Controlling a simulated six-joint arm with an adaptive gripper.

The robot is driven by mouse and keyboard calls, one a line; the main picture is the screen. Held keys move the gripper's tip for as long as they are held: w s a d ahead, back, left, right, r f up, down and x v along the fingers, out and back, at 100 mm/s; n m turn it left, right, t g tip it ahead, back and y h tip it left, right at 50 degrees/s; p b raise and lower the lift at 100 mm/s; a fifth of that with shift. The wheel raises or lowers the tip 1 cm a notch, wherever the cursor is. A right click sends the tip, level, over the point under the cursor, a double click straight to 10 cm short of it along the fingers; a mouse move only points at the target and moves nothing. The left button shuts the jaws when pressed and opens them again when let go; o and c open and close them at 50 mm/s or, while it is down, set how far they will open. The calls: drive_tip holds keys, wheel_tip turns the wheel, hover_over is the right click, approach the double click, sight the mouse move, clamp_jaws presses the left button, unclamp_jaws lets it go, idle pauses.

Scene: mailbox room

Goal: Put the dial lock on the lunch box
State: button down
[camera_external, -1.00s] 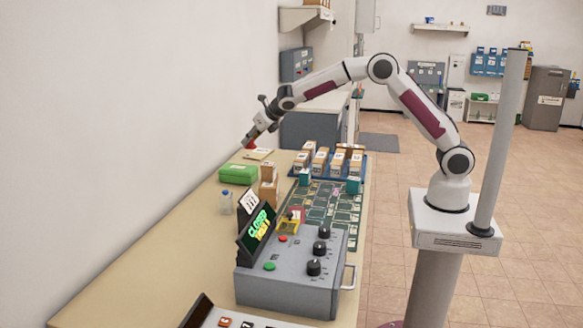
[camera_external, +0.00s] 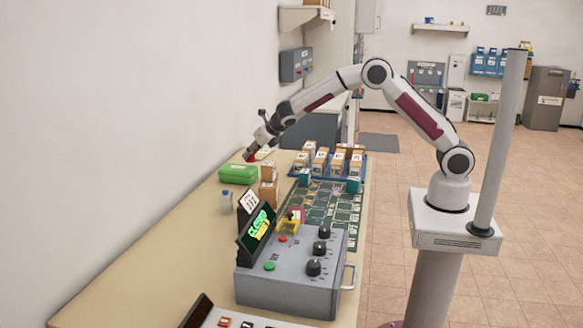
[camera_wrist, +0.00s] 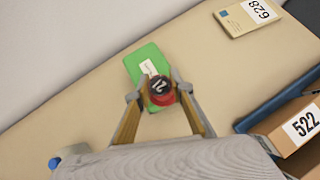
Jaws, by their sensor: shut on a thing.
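The green lunch box (camera_external: 238,174) lies on the tan counter near the wall, and it also shows in the wrist view (camera_wrist: 147,58) with a pale label on its top. My gripper (camera_external: 247,157) is shut on the dial lock (camera_wrist: 161,90), which is red with a black numbered dial. In the wrist view the lock overlaps the near end of the lunch box. In the external view the gripper is above and just beyond the box, slightly to its right. I cannot tell whether the lock touches the box.
A blue tray (camera_external: 352,177) of numbered cartons stands to the right. A small bottle (camera_external: 226,202) and brown cartons (camera_external: 268,186) stand nearer. A grey control box (camera_external: 290,270) is at the front.

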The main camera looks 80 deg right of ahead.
sight(254, 157)
drive_tip(key=shift+f, duration=1.6)
drive_tip(key=shift+f, duration=0.15)
drive_tip(key=c, duration=1.8)
unclamp_jaws()
drive_tip(key=shift+o, duration=0.2)
drive_tip(key=shift+v, duration=0.85)
drive_tip(key=v, duration=1)
drive_tip(key=shift+s+r, duration=0.2)
drive_tip(key=shift+r, duration=0.05)
